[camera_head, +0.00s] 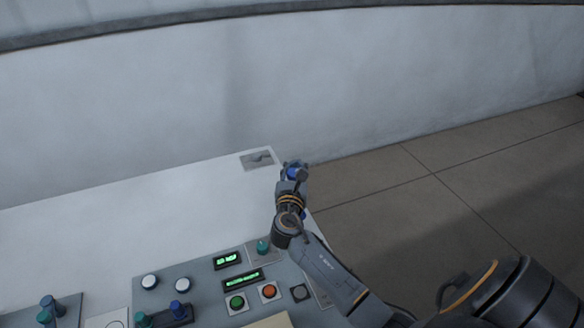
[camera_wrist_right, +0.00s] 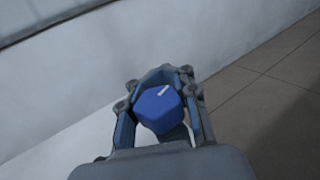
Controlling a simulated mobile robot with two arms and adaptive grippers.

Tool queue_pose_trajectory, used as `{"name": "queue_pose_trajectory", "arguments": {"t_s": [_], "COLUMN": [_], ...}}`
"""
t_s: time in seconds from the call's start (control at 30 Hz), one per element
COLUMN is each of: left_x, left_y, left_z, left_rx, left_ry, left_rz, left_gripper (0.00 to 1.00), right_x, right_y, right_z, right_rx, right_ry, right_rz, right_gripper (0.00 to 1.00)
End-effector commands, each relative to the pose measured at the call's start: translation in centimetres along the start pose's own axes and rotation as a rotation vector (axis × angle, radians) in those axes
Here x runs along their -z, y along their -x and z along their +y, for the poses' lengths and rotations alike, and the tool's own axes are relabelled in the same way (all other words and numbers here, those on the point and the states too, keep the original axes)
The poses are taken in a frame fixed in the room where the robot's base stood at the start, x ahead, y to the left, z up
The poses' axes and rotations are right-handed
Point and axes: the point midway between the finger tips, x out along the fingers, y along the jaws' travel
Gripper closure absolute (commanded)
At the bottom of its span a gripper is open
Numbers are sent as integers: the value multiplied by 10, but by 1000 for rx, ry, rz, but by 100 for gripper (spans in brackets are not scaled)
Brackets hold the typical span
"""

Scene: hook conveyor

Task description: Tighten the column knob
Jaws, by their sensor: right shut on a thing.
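A blue knob (camera_wrist_right: 159,108) with a short pale mark on its top sits between the fingers of my right gripper (camera_wrist_right: 160,100) in the right wrist view. The gripper is shut on it. In the head view my right gripper (camera_head: 295,170) is at the far right corner of the white table top, and a little of the blue knob (camera_head: 292,173) shows between its fingers. What the knob is mounted on is hidden behind the gripper and wrist. My left gripper is not in either view.
A grey control panel (camera_head: 205,275) with lit green displays (camera_head: 243,278), buttons and small knobs lies on the white table (camera_head: 120,225), near and below my right arm. A grey plate (camera_head: 257,160) lies by the table's far corner. A white wall stands behind; tiled floor is at the right.

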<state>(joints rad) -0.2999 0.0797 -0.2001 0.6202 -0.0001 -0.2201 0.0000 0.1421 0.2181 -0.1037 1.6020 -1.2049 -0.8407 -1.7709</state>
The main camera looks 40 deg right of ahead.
Motion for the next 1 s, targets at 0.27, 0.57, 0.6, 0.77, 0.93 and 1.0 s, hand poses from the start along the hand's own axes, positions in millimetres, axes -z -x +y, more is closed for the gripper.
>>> {"name": "queue_pose_trajectory", "arguments": {"t_s": [0.27, 0.57, 0.6, 0.77, 0.93, 1.0], "left_x": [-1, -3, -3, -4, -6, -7], "left_y": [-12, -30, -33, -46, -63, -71], "left_z": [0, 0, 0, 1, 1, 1], "left_rx": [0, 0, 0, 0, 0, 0], "left_ry": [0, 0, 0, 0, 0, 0], "left_rz": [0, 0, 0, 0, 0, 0], "left_gripper": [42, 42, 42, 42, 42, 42], "right_x": [4, 5, 5, 5, 6, 7], "right_y": [2, 5, 6, 9, 13, 14], "right_z": [-6, -15, -16, -20, -24, -26], "right_rx": [262, 546, 584, 736, 897, 964], "right_ry": [-2, 0, 0, -1, 1, 0], "right_rz": [6, 5, 5, 4, 4, 5], "right_gripper": [100, 100, 100, 100, 100, 100]}}
